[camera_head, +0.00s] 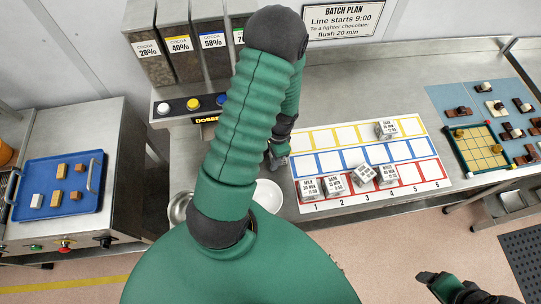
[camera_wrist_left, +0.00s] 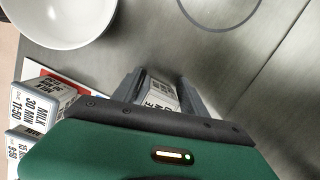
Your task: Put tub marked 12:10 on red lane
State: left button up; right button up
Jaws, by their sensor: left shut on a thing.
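My left gripper (camera_head: 279,160) is beside the left edge of the lane board (camera_head: 427,186). In the left wrist view it is shut on a tub (camera_wrist_left: 160,93) with a black-and-white label; the label is mostly covered and its time cannot be read. The arm hides this tub in the head view. The red lane is the board's front row. My right gripper (camera_head: 432,279) is low at right.
A white bowl (camera_head: 268,195) is left of the board. Cocoa bins (camera_head: 205,60) and colored buttons (camera_head: 193,104) are behind. Red places 5 and 6 look empty. Chocolates lie on a blue mat (camera_head: 452,96) at right.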

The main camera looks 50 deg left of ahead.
pick_arm(q)
jog(key=o, duration=1.4)
jog(key=shift+s, duration=0.1)
jog(key=shift+o, duration=0.2)
